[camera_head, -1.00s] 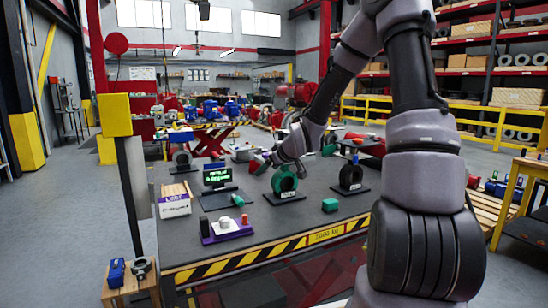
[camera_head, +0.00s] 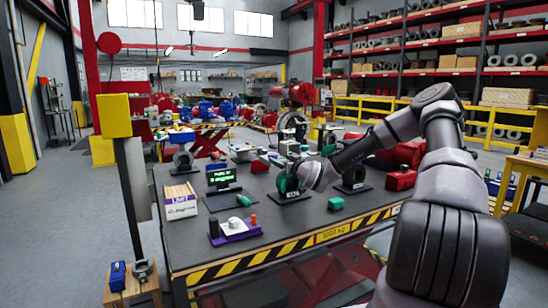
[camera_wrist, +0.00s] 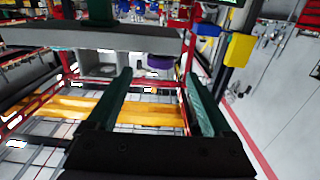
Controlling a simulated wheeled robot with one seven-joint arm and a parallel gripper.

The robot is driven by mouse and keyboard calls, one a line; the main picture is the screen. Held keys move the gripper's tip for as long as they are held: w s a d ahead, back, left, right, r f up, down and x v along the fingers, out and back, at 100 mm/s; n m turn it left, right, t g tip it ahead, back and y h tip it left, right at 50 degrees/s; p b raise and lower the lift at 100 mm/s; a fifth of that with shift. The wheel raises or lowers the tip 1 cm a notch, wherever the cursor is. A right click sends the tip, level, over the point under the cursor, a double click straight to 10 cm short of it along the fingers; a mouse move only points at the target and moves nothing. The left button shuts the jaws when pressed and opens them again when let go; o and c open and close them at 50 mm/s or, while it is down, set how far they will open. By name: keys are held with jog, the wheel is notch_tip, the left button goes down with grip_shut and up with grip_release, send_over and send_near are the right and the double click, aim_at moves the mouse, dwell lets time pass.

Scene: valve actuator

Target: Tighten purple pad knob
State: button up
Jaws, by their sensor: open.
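A purple pad (camera_head: 236,231) lies near the front left of the dark table in the head view. A pale round piece and a small red-orange piece stand on it, with a dark block at its left. My gripper (camera_wrist: 158,76) is open in the wrist view, its two dark green fingers apart with nothing visible between them. A purple rounded piece (camera_wrist: 160,62) shows beyond the fingertips; I cannot tell whether it belongs to the pad. In the head view my wrist is beside the green valve wheel (camera_head: 287,183), and the fingers are hard to make out.
The table's striped front edge (camera_head: 250,261) bounds the worktop. A post with a yellow box (camera_head: 114,115) stands at the left.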

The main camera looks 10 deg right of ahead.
aim_at(276, 157)
jog(key=x, duration=0.7)
jog(key=shift+w+a, duration=0.1)
jog(key=shift+w, duration=0.05)
grip_shut()
